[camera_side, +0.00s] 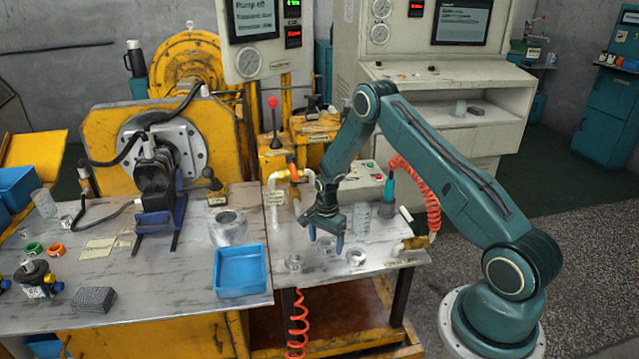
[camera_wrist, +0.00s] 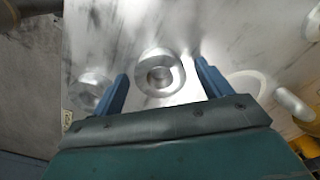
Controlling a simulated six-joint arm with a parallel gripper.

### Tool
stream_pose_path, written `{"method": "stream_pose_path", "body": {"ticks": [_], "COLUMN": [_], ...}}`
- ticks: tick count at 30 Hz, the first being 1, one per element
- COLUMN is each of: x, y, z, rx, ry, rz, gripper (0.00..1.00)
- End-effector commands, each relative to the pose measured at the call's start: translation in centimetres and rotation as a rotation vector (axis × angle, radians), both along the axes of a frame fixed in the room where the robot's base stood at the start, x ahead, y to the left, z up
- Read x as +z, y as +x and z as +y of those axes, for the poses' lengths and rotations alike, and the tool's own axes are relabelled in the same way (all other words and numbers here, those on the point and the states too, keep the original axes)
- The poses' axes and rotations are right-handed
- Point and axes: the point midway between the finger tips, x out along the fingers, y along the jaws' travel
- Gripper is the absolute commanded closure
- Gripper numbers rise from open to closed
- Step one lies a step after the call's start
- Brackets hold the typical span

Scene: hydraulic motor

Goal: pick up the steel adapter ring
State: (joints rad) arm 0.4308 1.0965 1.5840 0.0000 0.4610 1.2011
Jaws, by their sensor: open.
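My gripper (camera_side: 325,238) is open and empty, pointing down over the small metal table. In the wrist view, my gripper (camera_wrist: 161,72) has its fingers on either side of a round steel ring (camera_wrist: 160,75) with a stepped bore, which looks like the steel adapter ring. The ring also shows in the side view (camera_side: 325,246), partly hidden behind the fingers. I cannot tell whether the fingertips are level with it or still above it. A second round metal part (camera_wrist: 88,90) lies left of the left finger, and a pale ring (camera_wrist: 246,82) lies right of the right finger.
In the side view, round parts lie at left (camera_side: 295,262) and right (camera_side: 356,257) of my gripper. A blue tray (camera_side: 240,270) sits on the larger bench at left.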

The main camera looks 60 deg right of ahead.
Motion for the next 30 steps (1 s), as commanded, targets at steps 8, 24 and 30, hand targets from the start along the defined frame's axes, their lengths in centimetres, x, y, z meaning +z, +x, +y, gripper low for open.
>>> {"method": "stream_pose_path", "body": {"ticks": [8, 24, 30], "x": [0.04, 0.12, 0.26], "y": [0.01, 0.06, 0.08], "z": [0.00, -0.02, -0.02], "rx": [0.000, 0.000, 0.000], "ry": [0.000, -0.001, -0.001], "rz": [0.000, -0.002, -0.002], "gripper": [0.23, 0.82, 0.82]}}
